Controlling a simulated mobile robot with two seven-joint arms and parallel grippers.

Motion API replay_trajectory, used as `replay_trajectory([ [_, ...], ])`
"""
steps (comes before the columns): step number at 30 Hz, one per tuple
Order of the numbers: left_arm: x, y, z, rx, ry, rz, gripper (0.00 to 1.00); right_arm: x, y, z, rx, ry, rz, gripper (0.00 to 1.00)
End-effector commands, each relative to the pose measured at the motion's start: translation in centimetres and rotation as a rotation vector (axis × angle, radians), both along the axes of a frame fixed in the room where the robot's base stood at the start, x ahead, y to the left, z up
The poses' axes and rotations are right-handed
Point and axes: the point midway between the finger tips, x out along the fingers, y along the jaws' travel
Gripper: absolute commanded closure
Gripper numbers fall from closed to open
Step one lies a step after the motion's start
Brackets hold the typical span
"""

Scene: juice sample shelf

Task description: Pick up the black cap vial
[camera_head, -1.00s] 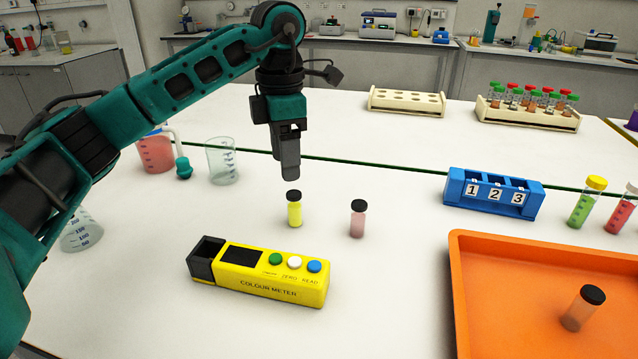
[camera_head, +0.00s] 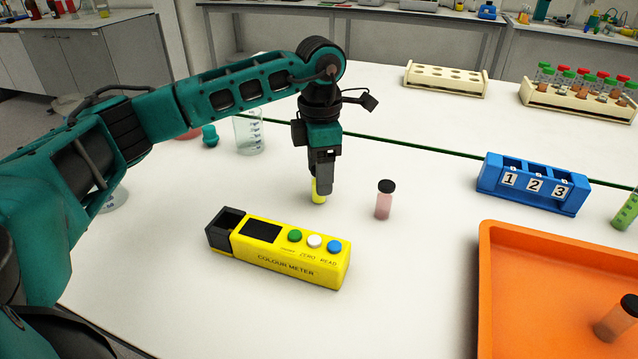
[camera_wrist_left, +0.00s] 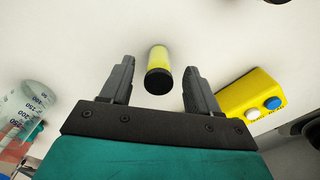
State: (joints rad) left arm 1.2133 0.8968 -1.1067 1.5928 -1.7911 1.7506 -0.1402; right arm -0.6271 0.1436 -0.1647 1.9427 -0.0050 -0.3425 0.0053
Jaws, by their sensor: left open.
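A black cap vial with yellow liquid (camera_head: 319,195) stands on the white table behind the colour meter. My left gripper (camera_head: 324,188) is lowered over it, and its fingers hide the cap in the head view. In the left wrist view the vial (camera_wrist_left: 158,70) lies between the tips of the two open fingers (camera_wrist_left: 157,80), with a visible gap on both sides. Another black cap vial with pink liquid (camera_head: 384,201) stands upright just to the right. My right gripper is not in view.
The yellow colour meter (camera_head: 280,250) lies in front of the vials. A beaker (camera_head: 249,133) stands behind to the left. A blue numbered rack (camera_head: 533,186) and the orange tray (camera_head: 484,300) are at the right. White tube racks (camera_head: 446,82) stand at the back.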

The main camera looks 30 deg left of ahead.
Motion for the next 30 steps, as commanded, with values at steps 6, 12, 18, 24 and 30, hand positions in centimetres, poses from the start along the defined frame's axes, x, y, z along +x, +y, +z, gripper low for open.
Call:
replay_trajectory([
  [6,0.0,0.1,-2.6,0.0,0.001,0.001,0.39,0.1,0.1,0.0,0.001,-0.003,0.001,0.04],
  [12,0.0,0.1,-2.8,0.0,0.0,0.001,0.39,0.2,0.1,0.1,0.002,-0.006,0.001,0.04],
  [18,0.0,0.1,-2.8,0.0,0.0,0.001,0.52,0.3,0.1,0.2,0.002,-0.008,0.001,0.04],
  [24,0.0,0.1,-2.8,0.0,0.0,0.0,0.71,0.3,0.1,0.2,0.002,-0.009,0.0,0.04],
  [30,0.0,0.1,-2.8,0.0,0.0,0.0,0.91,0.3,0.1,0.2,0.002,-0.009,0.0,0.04],
])
